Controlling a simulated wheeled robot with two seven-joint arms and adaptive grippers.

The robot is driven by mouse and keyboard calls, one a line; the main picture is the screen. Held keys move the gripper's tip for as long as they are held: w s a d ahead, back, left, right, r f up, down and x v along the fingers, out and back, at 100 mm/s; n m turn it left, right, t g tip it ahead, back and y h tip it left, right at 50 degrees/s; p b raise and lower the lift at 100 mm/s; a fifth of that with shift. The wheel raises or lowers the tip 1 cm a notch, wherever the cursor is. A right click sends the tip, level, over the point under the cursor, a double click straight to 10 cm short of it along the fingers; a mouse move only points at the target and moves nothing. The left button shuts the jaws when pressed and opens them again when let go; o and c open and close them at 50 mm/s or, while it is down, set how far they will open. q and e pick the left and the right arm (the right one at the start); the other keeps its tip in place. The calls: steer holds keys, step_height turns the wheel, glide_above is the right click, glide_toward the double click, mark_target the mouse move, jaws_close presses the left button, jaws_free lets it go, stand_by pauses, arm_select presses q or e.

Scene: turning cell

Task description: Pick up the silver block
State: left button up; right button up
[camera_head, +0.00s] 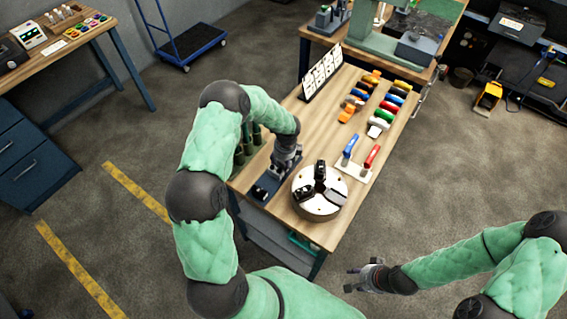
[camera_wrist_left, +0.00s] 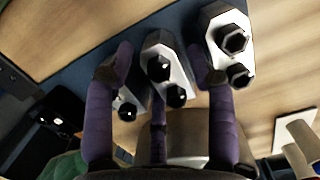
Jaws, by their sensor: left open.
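Silver blocks with black bolts lie in a row on a dark blue tray (camera_head: 259,192), which stands on the wooden bench. In the left wrist view, one silver block (camera_wrist_left: 179,62) lies between the spread purple fingers of my left gripper (camera_wrist_left: 157,58). A second block (camera_wrist_left: 213,22) lies to the right, and a third (camera_wrist_left: 117,101) is partly hidden behind the fingers. In the head view my left gripper (camera_head: 284,163) is over the tray, open, pointing down. I cannot tell whether its fingers touch the block. My right gripper (camera_head: 352,279) is open and empty, off the bench's front right.
A round chuck (camera_head: 318,207) with dark jaws stands right beside the tray. Dark green cylinders (camera_head: 240,155) stand left of my gripper.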

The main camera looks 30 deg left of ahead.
arm_select(q)
jaws_close()
steer(key=shift+r, duration=0.1)
step_height(320, 180, up, 10)
steer(key=shift+f+p, duration=0.1)
steer(key=shift+p, duration=0.2)
